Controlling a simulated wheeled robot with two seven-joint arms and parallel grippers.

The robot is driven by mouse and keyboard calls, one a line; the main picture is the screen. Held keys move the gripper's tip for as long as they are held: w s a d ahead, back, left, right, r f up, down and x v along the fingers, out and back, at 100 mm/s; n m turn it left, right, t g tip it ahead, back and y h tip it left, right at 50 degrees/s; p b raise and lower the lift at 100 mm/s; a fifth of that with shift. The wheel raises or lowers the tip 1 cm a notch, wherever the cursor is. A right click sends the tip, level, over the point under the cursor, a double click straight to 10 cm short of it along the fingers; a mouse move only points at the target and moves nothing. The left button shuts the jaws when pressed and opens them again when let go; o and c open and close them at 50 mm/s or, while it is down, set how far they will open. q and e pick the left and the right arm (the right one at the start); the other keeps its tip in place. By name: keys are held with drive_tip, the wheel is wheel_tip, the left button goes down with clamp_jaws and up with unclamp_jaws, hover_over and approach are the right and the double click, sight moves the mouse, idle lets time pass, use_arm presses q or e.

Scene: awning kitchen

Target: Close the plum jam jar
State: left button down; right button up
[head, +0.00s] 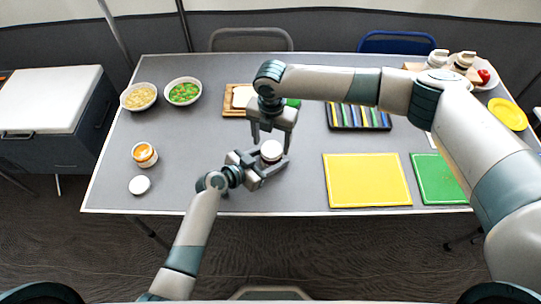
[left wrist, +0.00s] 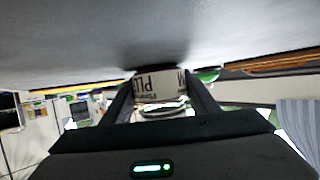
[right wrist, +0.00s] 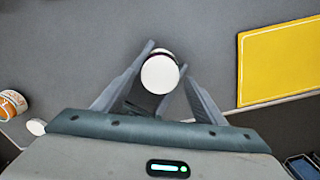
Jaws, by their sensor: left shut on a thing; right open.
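The plum jam jar (head: 271,158) stands upright on the grey table near its middle. Its label shows upside down in the left wrist view (left wrist: 160,84). A white lid (right wrist: 160,75) sits on top of the jar; I cannot tell how tight it is. My left gripper (head: 268,160) is shut on the jar low down, from the front left. My right gripper (head: 271,140) points down above the jar, open, with its fingers on either side of the lid in the right wrist view (right wrist: 163,85). I cannot tell whether they touch it.
An orange-topped jar (head: 145,155) and a loose white lid (head: 139,185) are at the left. Two bowls (head: 139,97) (head: 183,92) stand behind them. A yellow board (head: 366,181) and green board (head: 438,179) lie right. A dark tray (head: 360,117) is behind.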

drive_tip(key=shift+f, duration=0.85)
